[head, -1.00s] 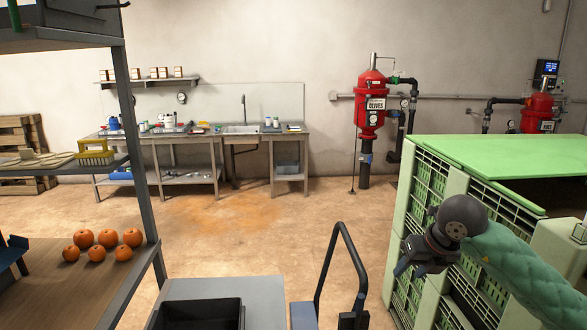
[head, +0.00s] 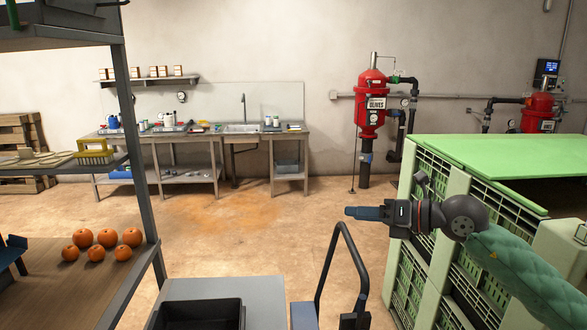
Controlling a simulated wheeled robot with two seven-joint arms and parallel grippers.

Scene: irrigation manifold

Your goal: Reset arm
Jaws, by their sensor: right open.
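My right arm comes in from the lower right in its green padded sleeve. My right gripper (head: 350,212) is held level, with its blue fingers pointing left, in front of the green slatted crates. It is seen from the side and is open, with nothing between the fingers. It appears to touch nothing. My left gripper does not show.
Green crates (head: 480,196) with a green top (head: 490,152) stand close behind my right arm. A shelf rack with oranges (head: 107,238) is at the left. A black bin (head: 200,314) is at the lower front. The middle floor (head: 235,235) is clear.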

